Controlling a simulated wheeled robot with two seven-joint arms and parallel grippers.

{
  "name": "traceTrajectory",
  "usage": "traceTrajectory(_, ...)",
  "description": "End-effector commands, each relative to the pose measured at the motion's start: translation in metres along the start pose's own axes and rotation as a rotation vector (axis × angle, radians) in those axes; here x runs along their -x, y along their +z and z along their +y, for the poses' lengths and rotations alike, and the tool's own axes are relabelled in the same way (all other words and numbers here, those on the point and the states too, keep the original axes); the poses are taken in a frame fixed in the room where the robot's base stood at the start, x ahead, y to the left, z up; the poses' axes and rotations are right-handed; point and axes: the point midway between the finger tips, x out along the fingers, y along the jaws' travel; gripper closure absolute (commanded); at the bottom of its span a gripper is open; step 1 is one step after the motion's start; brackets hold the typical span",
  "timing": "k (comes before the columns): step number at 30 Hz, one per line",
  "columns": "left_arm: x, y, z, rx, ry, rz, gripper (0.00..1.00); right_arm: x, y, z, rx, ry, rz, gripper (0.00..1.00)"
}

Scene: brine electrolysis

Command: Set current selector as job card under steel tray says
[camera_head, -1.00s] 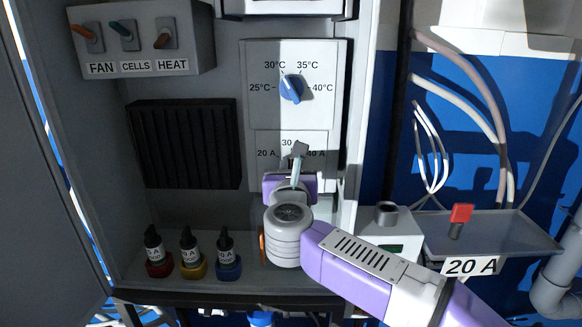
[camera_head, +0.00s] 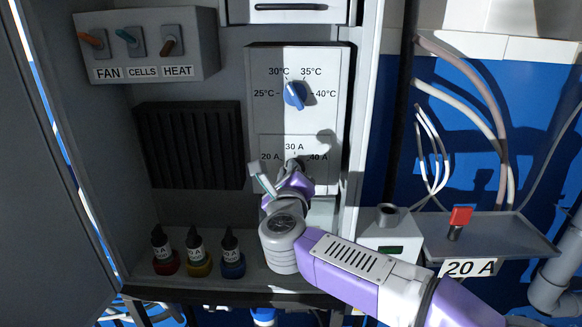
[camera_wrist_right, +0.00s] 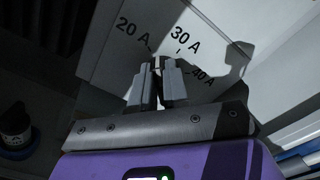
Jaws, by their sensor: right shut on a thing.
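The current selector plate (camera_head: 320,148) carries the marks 20 A, 30 A and 40 A. My right gripper (camera_head: 277,176) is at the plate, turned over toward the 20 A side. In the right wrist view its fingertips (camera_wrist_right: 158,78) are closed around the small grey selector knob (camera_wrist_right: 160,61). The fingers hide most of the knob, so I cannot tell exactly where it points. The steel tray (camera_head: 530,245) is on the blue wall at the right. The job card (camera_head: 469,268) under its front edge reads 20 A. My left gripper is not in view.
Above the selector is a temperature dial with a blue knob (camera_head: 294,95). A switch box (camera_head: 150,55) labelled FAN, CELLS and HEAT is at upper left. Three small bottles (camera_head: 198,255) stand on the cabinet floor. A red-topped item (camera_head: 460,216) is on the tray.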

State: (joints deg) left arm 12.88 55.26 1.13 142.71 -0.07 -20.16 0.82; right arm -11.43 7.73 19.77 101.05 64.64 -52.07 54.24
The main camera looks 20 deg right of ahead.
Motion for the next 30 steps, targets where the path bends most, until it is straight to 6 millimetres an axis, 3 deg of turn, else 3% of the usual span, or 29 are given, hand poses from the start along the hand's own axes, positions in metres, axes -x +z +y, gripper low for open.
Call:
traceTrajectory(12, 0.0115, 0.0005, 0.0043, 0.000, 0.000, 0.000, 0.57, 0.0000, -0.0002, 0.0029, 0.233, 0.000, 0.001, 1.00)
traceTrajectory(30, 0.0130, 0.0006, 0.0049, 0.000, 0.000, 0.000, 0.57, -0.0001, -0.0011, 0.0043, 0.285, 0.000, 0.001, 1.00)
